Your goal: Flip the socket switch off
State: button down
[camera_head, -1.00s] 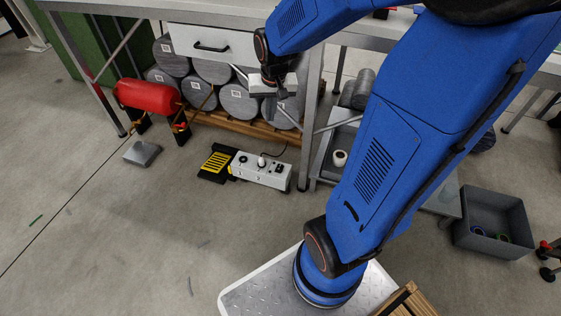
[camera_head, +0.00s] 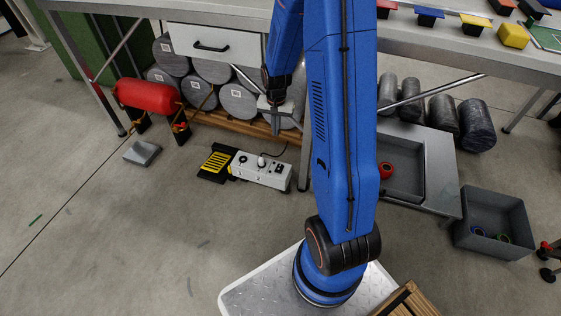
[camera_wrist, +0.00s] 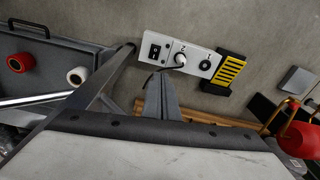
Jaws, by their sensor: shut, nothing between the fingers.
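The white socket box (camera_head: 261,170) lies on the floor under the bench, beside a table leg. It carries a plug (camera_head: 261,161) in its middle, a round dark knob (camera_head: 243,159) at its left and a dark switch (camera_head: 279,168) at its right. In the wrist view the box (camera_wrist: 178,55) is upside-turned, with the black switch (camera_wrist: 155,51) at its left end. Whether the switch is on or off is too small to tell. My gripper (camera_head: 275,130) is shut and empty, pointing down above and behind the box, apart from it. Its fingers also show in the wrist view (camera_wrist: 161,85).
A yellow-black pedal (camera_head: 217,162) lies left of the box. The bench leg (camera_head: 305,150) stands close to its right. Stacked grey cylinders (camera_head: 238,101) and a wooden pallet (camera_head: 240,126) are behind. A shelf (camera_head: 446,170) stands at right.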

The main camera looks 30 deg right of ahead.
jog(key=m, duration=0.2)
send_over(281, 165)
notch_tip(281, 165, down, 9)
jog(key=shift+a+g, duration=0.15)
jog(key=shift+g, duration=0.15)
jog(key=shift+f, duration=0.1)
notch_tip(281, 165, down, 14)
jog(key=shift+r, duration=0.1)
dwell(0.5)
jog(key=shift+f, duration=0.2)
dwell(0.4)
